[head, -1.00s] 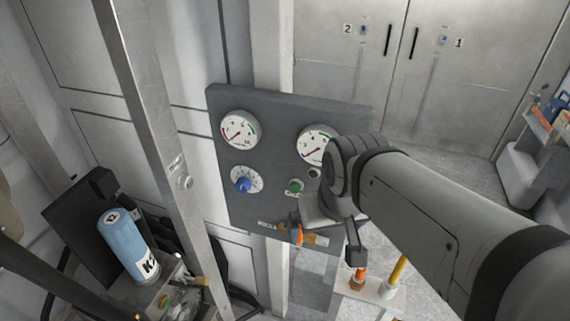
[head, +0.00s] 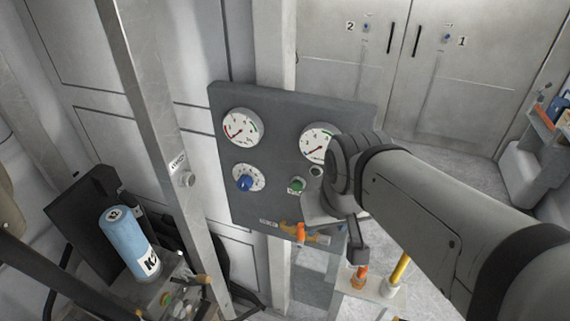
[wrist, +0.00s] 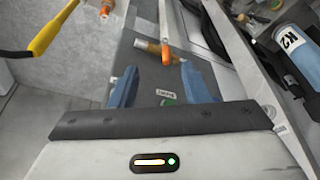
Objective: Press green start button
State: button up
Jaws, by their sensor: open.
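The green start button (head: 297,185) sits on the dark grey panel (head: 275,100), below and between two white gauges and right of a blue knob. In the wrist view a green button (wrist: 168,100) shows low between my fingers, partly hidden by the dark edge of my gripper body, with a small white label above it. My gripper (wrist: 160,78) is open, its two blue fingers apart with nothing held between them. I cannot tell if anything touches the button.
An orange-handled valve (head: 301,232) is low on the panel and also shows beyond my fingers in the wrist view (wrist: 165,52). A blue knob (head: 245,183) is left of the button. A metal post (head: 150,90) and a blue K2 bottle (head: 128,240) stand left.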

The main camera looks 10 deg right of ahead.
grip_shut()
dwell(0.8)
